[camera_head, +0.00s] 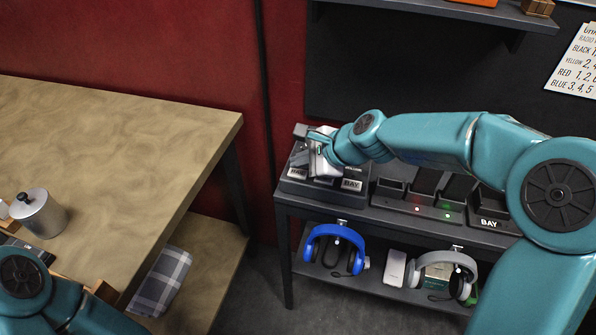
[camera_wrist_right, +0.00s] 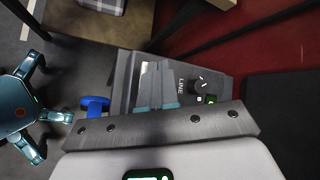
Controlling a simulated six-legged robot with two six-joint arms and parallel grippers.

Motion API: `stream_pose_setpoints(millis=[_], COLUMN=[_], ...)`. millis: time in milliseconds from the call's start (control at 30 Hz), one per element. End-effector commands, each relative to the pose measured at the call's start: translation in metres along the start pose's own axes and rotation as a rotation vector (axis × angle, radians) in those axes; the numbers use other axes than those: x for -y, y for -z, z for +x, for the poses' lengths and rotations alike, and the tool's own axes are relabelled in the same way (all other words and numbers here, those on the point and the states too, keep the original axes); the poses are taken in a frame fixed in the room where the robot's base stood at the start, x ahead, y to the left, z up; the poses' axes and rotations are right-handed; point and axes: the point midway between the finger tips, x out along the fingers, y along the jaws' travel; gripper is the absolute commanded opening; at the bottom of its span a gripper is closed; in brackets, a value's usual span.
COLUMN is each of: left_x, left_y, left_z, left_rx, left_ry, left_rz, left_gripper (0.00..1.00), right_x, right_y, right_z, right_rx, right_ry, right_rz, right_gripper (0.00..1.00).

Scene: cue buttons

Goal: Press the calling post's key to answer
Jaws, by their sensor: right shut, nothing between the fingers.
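A dark console (camera_head: 298,185) with pale labelled keys stands at the left end of the rack's top; a key marked BAY (camera_head: 352,184) shows at its right. My right gripper (camera_head: 320,165) is shut and empty over the console's middle and hides part of it.
Dark cradles with a red light (camera_head: 417,209) and a green light (camera_head: 447,216) stand right of the console, beside another BAY label (camera_head: 489,223). Blue headphones (camera_head: 312,240) and grey headphones (camera_head: 415,265) are below. A wooden table (camera_head: 130,150) with a metal canister (camera_head: 42,214) is left.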

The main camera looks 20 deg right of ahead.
Motion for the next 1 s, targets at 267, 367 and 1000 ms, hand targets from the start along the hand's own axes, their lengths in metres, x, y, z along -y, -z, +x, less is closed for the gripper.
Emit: stream_pose_setpoints(millis=[267, 367, 1000], left_x=[0.0025, 0.0023, 0.0036], left_y=[0.0001, 0.0001, 0.0002], left_z=[0.0070, 0.0064, 0.0100], left_rx=[0.000, 0.000, 0.000], left_ry=[0.000, 0.000, 0.000], left_rz=[0.000, 0.000, 0.000], left_gripper=[0.50, 0.50, 0.50], right_x=[-0.0046, -0.0043, -0.0068], right_y=[0.0049, 0.0046, 0.0069], right_z=[0.0065, 0.0061, 0.0094], right_rx=[0.000, 0.000, 0.000], right_ry=[0.000, 0.000, 0.000], right_rz=[0.001, 0.001, 0.000], right_gripper=[0.00, 0.00, 0.00])
